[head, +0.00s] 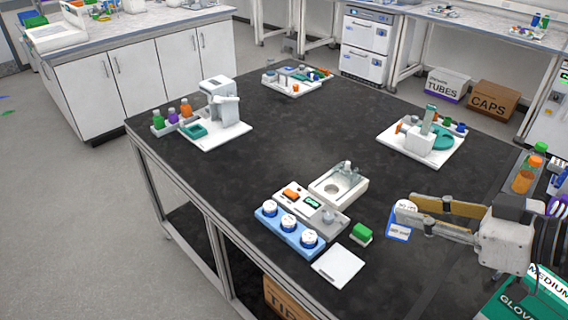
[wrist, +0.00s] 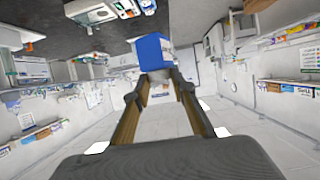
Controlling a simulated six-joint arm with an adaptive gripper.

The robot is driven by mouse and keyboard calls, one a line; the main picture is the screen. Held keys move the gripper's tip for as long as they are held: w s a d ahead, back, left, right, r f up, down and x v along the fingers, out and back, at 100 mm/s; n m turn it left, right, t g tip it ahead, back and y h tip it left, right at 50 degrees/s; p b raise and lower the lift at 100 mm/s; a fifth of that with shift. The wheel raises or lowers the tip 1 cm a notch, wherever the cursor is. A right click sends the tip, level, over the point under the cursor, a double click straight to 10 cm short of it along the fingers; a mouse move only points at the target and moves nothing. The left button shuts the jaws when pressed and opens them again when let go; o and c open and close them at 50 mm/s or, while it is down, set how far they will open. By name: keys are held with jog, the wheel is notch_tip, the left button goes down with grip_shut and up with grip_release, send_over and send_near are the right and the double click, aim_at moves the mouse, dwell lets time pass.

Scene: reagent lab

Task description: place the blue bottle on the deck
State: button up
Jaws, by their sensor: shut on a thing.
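The blue bottle (head: 399,234) has a pale label and is held at the right of the bench, above its dark top. My gripper (head: 411,215) reaches in from the right with its tan fingers shut on the bottle. In the wrist view the bottle (wrist: 152,50) shows as a blue block between the fingertips (wrist: 157,73). It looks tilted in the head view. I cannot tell which surface is the deck; several white station boards stand on the bench, such as the one at the back right (head: 452,160).
Left of the bottle are a green-capped block (head: 361,233), a white flat plate (head: 339,266), a blue rack (head: 267,228) with white-capped jars, and a balance-like device (head: 340,186). An orange bottle (head: 522,181) stands at the right edge. The bench middle is clear.

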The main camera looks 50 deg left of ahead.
jog(key=shift+s+a+f, duration=0.15)
jog(key=shift+s+a, duration=0.6)
notch_tip(320, 180, down, 18)
jog(key=shift+w+d, duration=0.1)
dwell(0.4)
jog(key=shift+f, duration=2.85)
jog(key=shift+f, duration=0.1)
jog(key=shift+f, duration=2)
jog(key=o, duration=1.1)
jog(key=shift+f, duration=0.1)
